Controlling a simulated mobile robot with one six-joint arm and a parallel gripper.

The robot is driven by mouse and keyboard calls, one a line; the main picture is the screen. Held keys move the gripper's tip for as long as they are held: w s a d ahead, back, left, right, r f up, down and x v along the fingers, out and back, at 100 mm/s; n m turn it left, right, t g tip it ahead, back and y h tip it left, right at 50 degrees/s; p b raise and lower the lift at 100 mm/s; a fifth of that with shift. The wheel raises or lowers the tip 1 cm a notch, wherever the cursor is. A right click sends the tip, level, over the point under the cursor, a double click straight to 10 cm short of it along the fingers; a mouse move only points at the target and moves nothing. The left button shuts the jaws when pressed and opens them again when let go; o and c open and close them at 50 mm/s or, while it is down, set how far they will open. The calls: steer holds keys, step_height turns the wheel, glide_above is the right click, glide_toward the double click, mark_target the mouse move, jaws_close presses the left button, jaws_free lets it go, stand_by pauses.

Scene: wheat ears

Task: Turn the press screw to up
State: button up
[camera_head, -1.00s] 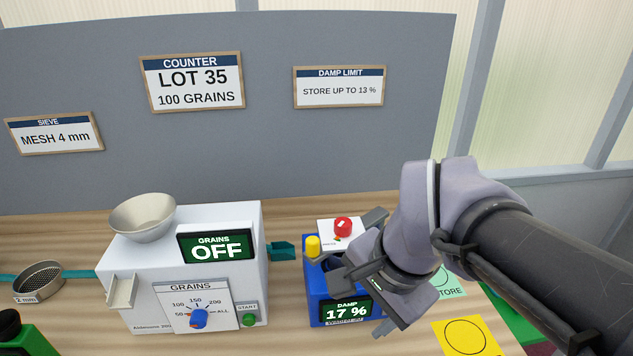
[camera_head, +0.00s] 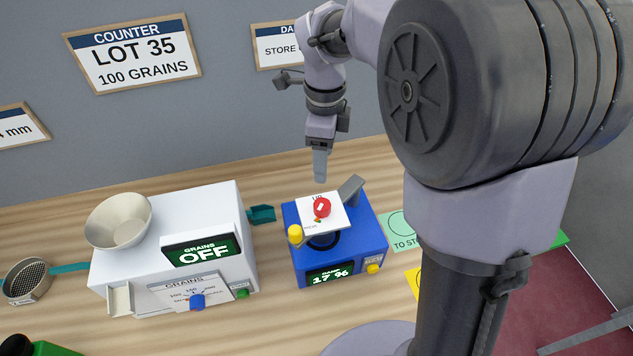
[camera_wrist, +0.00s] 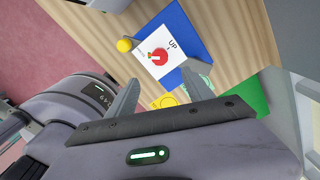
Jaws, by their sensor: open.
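The press screw is a red knob (camera_head: 321,208) with a white mark on it. It sits on a white plate (camera_head: 333,222) over the blue damp meter (camera_head: 371,239), whose display reads 17 %. The plate carries the word UP at its far edge. In the wrist view, the red knob (camera_wrist: 159,57) lies beyond my fingertips, with UP beside it. My gripper (camera_head: 319,179) points down above the meter, apart from the knob. In the wrist view, my gripper (camera_wrist: 161,90) has its two fingers spread with nothing between them. The exact direction of the knob's mark is hard to tell.
A yellow knob (camera_head: 295,232) stands at the plate's left corner, and a grey lever (camera_head: 350,190) rises at its right. The white grain counter (camera_head: 206,212) with a bowl (camera_head: 119,221) stands to the left. Bare wooden bench (camera_head: 290,168) shows behind the meter.

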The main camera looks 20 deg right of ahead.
mark_target(322, 204)
step_height(322, 204, down, 14)
steer(key=shift+s+r+b, duration=0.15)
steer(key=shift+b, duration=0.55)
steer(key=shift+w+f, duration=0.2)
steer(key=shift+f, duration=0.45)
steer(key=shift+s, duration=0.1)
jaws_close()
